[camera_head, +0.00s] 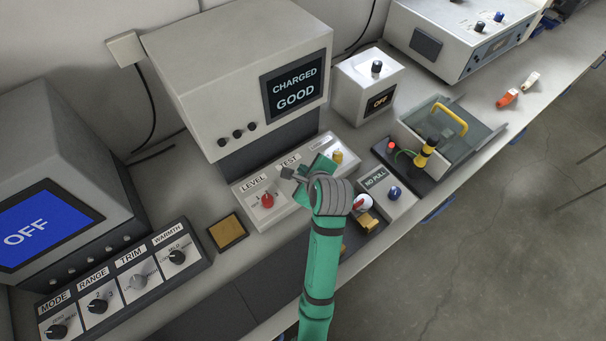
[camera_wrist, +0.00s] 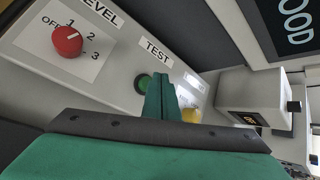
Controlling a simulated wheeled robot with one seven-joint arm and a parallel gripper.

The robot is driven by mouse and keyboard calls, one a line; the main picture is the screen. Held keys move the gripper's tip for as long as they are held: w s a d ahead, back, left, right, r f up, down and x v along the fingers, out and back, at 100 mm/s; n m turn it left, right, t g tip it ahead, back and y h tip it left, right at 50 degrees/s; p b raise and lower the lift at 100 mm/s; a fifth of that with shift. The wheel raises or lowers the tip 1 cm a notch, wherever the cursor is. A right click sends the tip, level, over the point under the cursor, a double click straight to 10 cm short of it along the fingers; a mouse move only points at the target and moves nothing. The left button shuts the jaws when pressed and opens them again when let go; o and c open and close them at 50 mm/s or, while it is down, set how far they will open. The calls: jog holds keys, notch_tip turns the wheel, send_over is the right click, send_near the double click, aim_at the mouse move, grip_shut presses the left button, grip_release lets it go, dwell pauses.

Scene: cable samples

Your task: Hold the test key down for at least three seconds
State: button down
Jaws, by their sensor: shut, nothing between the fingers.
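The test key, a round green button (camera_wrist: 143,84), sits below the TEST label on the light panel (camera_wrist: 118,70) in the wrist view. My gripper (camera_wrist: 160,82) is shut and empty, its green fingertips beside and partly over the key. I cannot tell whether they touch it or how far it is pressed. In the head view my gripper (camera_head: 290,174) is over the panel just below the TEST label and hides the key. The tester's screen (camera_head: 296,88) reads CHARGED GOOD.
A red LEVEL knob (camera_head: 267,200) is left of the key, and a yellow button (camera_head: 338,156) is to its right. A small box (camera_head: 367,88) reads OFF. A NO PULL unit (camera_head: 386,190) and a yellow-handled fixture (camera_head: 450,120) stand at the right. A brown pad (camera_head: 228,232) lies left.

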jog(key=shift+r, duration=2.5)
